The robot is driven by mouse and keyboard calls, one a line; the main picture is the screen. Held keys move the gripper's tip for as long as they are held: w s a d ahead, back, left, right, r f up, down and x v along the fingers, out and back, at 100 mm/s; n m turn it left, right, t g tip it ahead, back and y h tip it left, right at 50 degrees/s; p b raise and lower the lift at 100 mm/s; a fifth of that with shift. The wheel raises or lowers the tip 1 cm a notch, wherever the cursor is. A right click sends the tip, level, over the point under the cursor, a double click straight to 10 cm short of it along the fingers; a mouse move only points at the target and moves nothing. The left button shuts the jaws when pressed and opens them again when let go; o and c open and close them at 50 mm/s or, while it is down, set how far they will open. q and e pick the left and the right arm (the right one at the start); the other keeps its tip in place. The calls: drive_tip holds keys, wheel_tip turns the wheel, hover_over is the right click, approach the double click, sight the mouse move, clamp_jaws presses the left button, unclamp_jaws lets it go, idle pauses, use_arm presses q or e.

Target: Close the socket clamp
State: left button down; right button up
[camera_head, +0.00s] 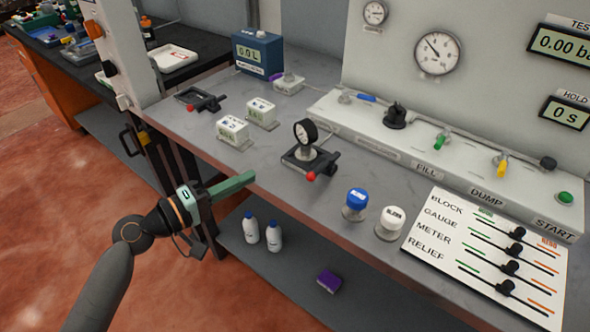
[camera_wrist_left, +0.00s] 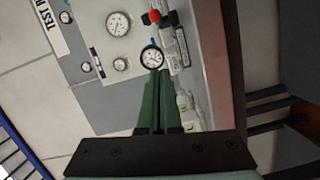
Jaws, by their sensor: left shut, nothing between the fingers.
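A dark socket clamp (camera_head: 297,160) with a red-tipped lever (camera_head: 312,176) sits on the grey bench. A round gauge (camera_head: 305,132) stands upright in it. I cannot tell whether the clamp is open or closed. My left gripper (camera_head: 252,176) has green fingers, shut and empty, in front of the bench edge, left of the clamp and apart from it. In the left wrist view the shut fingers (camera_wrist_left: 160,78) point toward the gauge (camera_wrist_left: 152,57), with the red knob (camera_wrist_left: 153,16) beyond. My right gripper is not in view.
A second dark clamp with a red knob (camera_head: 197,107) lies at the back left. White blocks (camera_head: 233,129), a blue-topped stamp (camera_head: 356,201) and a white-topped one (camera_head: 391,220) stand on the bench. A valve panel (camera_head: 400,140) runs along the back. Bottles (camera_head: 250,229) stand on the lower shelf.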

sight(324, 165)
use_arm(q)
drive_tip(key=p+x, duration=0.1)
drive_tip(key=x, duration=0.8)
drive_tip(key=shift+w+d, duration=0.2)
drive_tip(key=shift+d, duration=0.05)
drive_tip(key=d, duration=0.1)
drive_tip(key=s+d+p, duration=0.1)
drive_tip(key=shift+s+d+f+p, duration=0.25)
drive_tip(key=shift+s+d+p, duration=0.05)
drive_tip(key=shift+d+p, duration=0.1)
drive_tip(key=shift+s+d+f, duration=0.2)
drive_tip(key=shift+s+d, duration=0.05)
drive_tip(key=shift+d, duration=0.1)
